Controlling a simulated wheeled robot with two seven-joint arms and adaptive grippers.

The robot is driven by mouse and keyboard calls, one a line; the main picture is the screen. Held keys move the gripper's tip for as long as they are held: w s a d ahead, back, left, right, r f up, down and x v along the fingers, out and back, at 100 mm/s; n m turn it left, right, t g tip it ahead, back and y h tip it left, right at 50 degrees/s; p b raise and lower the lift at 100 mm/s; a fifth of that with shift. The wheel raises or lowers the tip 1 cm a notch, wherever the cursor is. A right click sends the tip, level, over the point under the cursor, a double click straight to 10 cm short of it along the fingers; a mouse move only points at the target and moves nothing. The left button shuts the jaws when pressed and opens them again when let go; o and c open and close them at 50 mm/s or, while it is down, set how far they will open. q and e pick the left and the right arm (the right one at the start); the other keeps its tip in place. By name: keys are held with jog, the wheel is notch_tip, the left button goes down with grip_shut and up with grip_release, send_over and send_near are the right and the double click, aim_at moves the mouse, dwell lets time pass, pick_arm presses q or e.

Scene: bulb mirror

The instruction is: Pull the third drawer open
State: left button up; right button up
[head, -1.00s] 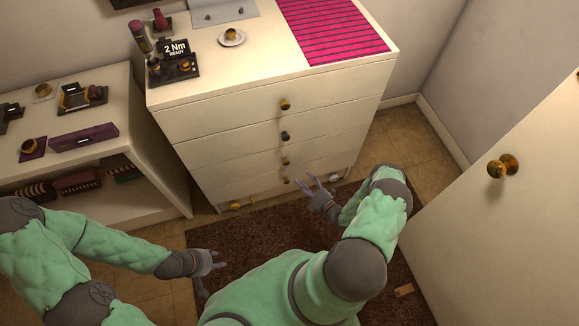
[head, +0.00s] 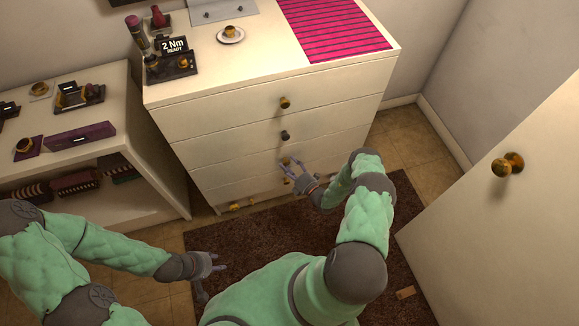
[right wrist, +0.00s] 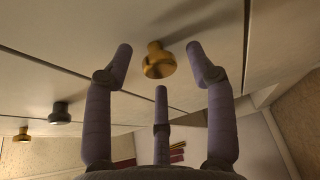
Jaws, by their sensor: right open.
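The white dresser (head: 240,120) stands ahead with its drawers shut, knobs in a column down its front. The third drawer's gold knob (head: 286,161) is partly hidden by my right gripper (head: 293,169), which is at the dresser front. In the right wrist view this gold knob (right wrist: 158,61) lies just beyond and between the spread fingers of the right gripper (right wrist: 160,72). The gripper is open and not closed on it; contact cannot be told. My left gripper (head: 212,275) is empty, with fingers apart, low over the rug.
The second drawer's dark knob (head: 284,135) and the top gold knob (head: 285,102) are above. A low shelf (head: 110,190) stands left and a door with a brass knob (head: 507,164) right. A cup on a saucer (head: 231,35) sits on the dresser. A brown rug (head: 260,245) covers the floor.

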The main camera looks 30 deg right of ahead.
grip_shut()
jog(key=s+a, duration=0.3)
jog(key=s, duration=0.9)
jog(key=s+a, duration=0.3)
jog(key=s, duration=0.8)
jog(key=shift+s, duration=0.4)
grip_release()
jog(key=shift+d, duration=0.1)
jog(key=s+d, duration=0.2)
jog(key=s, duration=0.9)
jog(key=shift+s, duration=0.4)
